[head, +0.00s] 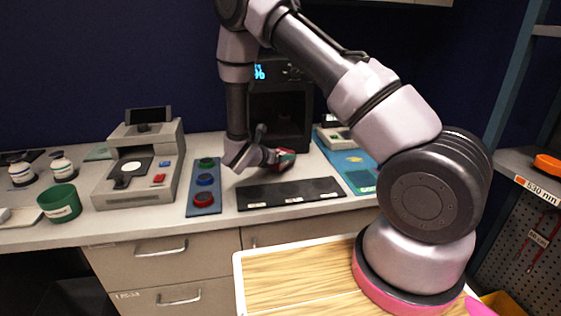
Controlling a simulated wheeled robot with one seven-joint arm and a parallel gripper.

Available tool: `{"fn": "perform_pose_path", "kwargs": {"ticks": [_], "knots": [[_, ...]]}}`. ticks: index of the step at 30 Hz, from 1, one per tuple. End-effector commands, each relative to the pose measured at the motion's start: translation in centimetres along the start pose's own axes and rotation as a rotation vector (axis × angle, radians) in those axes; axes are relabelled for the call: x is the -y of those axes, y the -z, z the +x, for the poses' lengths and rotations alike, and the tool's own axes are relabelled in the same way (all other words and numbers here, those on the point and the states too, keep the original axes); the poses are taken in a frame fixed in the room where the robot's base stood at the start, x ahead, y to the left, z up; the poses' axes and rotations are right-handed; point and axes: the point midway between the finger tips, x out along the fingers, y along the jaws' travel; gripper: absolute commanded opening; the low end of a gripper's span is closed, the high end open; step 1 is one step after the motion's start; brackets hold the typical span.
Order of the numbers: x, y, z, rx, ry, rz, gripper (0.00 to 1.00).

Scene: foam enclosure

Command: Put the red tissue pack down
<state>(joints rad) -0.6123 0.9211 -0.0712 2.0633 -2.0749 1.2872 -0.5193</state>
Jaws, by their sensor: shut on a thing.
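The red tissue pack (286,160) shows as a small red and pale shape at the tip of my gripper (277,158). My gripper is shut on it, above the bench behind the black mat. Much of the pack is hidden by the fingers, and I cannot tell whether it touches the bench. The black mat (290,193) lies flat on the bench, with small pale labels along its front edge.
A blue panel with green, blue and red round pieces (204,199) lies left of the mat. A grey instrument (140,165) and a green cup (60,203) stand further left. A dark oven-like box (280,110) stands behind my gripper. A blue mat (352,168) lies right.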

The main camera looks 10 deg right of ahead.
Motion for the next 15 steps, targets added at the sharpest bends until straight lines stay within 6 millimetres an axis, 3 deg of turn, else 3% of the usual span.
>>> {"fn": "perform_pose_path", "kwargs": {"ticks": [5, 15], "knots": [[0.1, 2.2, 1.0, 0.0, 0.002, 0.0, 0.32], [0.0, 2.5, 1.1, 0.001, 0.001, 0.0, 0.32]]}}
